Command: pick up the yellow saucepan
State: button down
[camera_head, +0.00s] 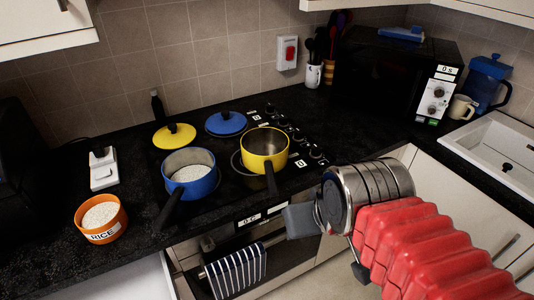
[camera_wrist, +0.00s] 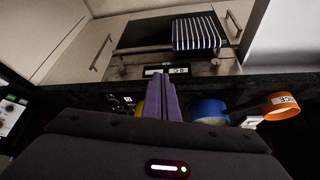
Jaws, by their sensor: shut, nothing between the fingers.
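The yellow saucepan (camera_head: 264,146) stands upright on the black hob, its dark handle pointing toward the front edge. It looks empty inside. My gripper (camera_head: 292,221) is in front of the counter, below and right of the saucepan's handle and apart from it. In the wrist view, which looks upside down, my gripper (camera_wrist: 163,100) has its purple fingers shut together with nothing between them. A sliver of yellow, likely the saucepan (camera_wrist: 140,108), shows beside the fingers; the rest is hidden behind them.
A blue saucepan (camera_head: 190,172) with white contents stands left of the yellow one. Yellow (camera_head: 174,137) and blue (camera_head: 226,123) lids lie behind. An orange rice bowl (camera_head: 101,217) is at left. A striped towel (camera_head: 237,272) hangs on the oven. A microwave (camera_head: 385,75) stands behind right.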

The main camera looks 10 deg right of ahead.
jog(key=c, duration=2.5)
grip_release()
jog(key=shift+o, duration=0.9)
jog(key=shift+d, duration=0.1)
jog(key=shift+o, duration=0.7)
jog(key=shift+d+f, duration=0.1)
jog(key=shift+d, duration=0.15)
jog(key=shift+o, duration=1.3)
jog(key=d+f+g+h, duration=0.1)
jog(key=d+g+h, duration=0.1)
jog(key=d, duration=0.5)
jog(key=shift+d+f+n+g, duration=0.15)
jog(key=shift+f+n+g, duration=0.25)
jog(key=shift+g, duration=0.1)
jog(key=s+d+n+g+h, duration=0.1)
jog(key=s+d+g, duration=0.3)
jog(key=d, duration=0.6)
jog(key=s+d+n+g+h, duration=0.1)
jog(key=s+d+g, duration=0.3)
jog(key=d, duration=0.7)
jog(key=s+d+n+g+h, duration=0.1)
jog(key=s+d+g, duration=0.3)
jog(key=d+g, duration=0.3)
jog(key=d+f, duration=0.1)
jog(key=d, duration=0.3)
jog(key=shift+n+h, duration=0.3)
jog(key=shift+n, duration=0.1)
